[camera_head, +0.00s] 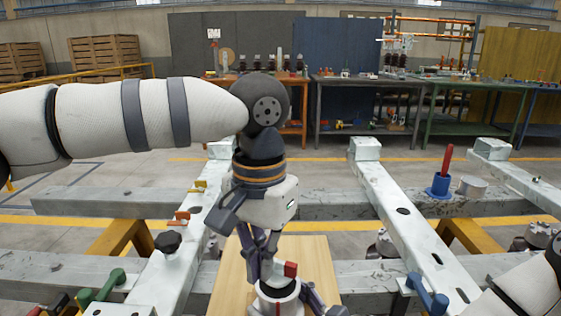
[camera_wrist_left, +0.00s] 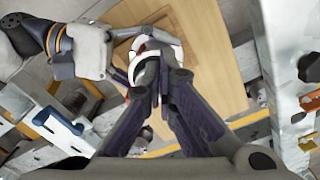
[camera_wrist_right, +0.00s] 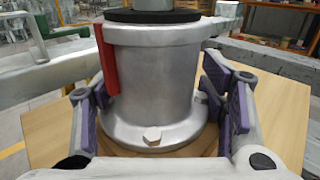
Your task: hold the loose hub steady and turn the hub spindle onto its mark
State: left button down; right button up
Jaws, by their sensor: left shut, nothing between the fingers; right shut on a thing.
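The hub (camera_wrist_right: 155,85) is a silver metal cylinder with a bolted flange, upright on a wooden board (camera_head: 225,285). A red stripe (camera_wrist_right: 107,60) runs down its side. A black ring and the grey base of the spindle (camera_wrist_right: 153,5) show on top. My right gripper (camera_wrist_right: 153,105) is shut on the hub, purple pads on either side. My left gripper (camera_head: 262,270) points down over the hub's top, shut with nothing between its fingers; its fingertips (camera_wrist_left: 155,75) hide much of the spindle.
Pale steel beams (camera_head: 405,220) frame the board on both sides. A blue cup with a red handle (camera_head: 440,184) and a metal cylinder (camera_head: 472,187) stand to the right. A black knob (camera_head: 168,242) and green handle (camera_head: 103,285) are at left. Workbenches stand far behind.

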pick_arm(q)
jog(key=shift+w+a, duration=0.25)
jog(key=shift+a, duration=0.1)
dwell(0.3)
notch_tip(320, 180, up, 6)
jog(key=shift+s+a, duration=0.2)
jog(key=shift+s, duration=0.05)
dwell(0.3)
pick_arm(e)
jog(key=o, duration=2)
jog(key=shift+o, duration=0.2)
